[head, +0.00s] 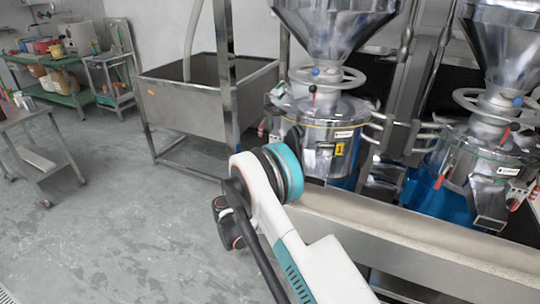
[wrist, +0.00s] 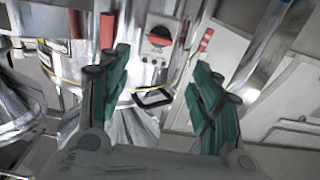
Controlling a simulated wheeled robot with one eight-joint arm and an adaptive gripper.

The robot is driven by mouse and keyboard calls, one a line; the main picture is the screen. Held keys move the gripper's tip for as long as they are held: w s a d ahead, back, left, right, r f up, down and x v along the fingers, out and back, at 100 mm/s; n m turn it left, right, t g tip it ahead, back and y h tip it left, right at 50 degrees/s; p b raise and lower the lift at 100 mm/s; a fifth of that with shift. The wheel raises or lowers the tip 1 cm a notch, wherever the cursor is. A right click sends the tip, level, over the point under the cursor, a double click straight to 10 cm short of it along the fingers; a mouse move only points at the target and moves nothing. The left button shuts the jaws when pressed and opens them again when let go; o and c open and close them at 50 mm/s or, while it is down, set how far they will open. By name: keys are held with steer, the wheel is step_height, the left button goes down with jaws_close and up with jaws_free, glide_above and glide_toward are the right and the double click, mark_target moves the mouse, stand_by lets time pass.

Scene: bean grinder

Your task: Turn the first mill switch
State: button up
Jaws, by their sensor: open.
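The first mill (head: 325,130), a shiny steel machine with a hopper on top and a yellow "1" label (head: 340,149), stands beyond my arm in the head view. In the wrist view, a switch (wrist: 158,38) with a red and black knob on a pale plate shows near the top middle. My gripper (wrist: 162,62) is open, its two green-padded fingers apart on either side of the picture. The switch appears between and beyond the fingertips, with nothing held. Contact is not visible. In the head view my arm hides my gripper, and I cannot make out the switch there.
A second mill (head: 490,150) stands to the right. A long pale ledge (head: 430,232) runs in front of the mills. A steel tub (head: 190,95) stands left of the first mill. A small metal table (head: 35,118) is at far left. The grey floor between is clear.

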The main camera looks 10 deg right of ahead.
steer(key=b+x, duration=0.3)
steer(key=x, duration=1)
steer(key=shift+b, duration=0.35)
steer(key=shift+c, duration=0.5)
steer(key=c, duration=1)
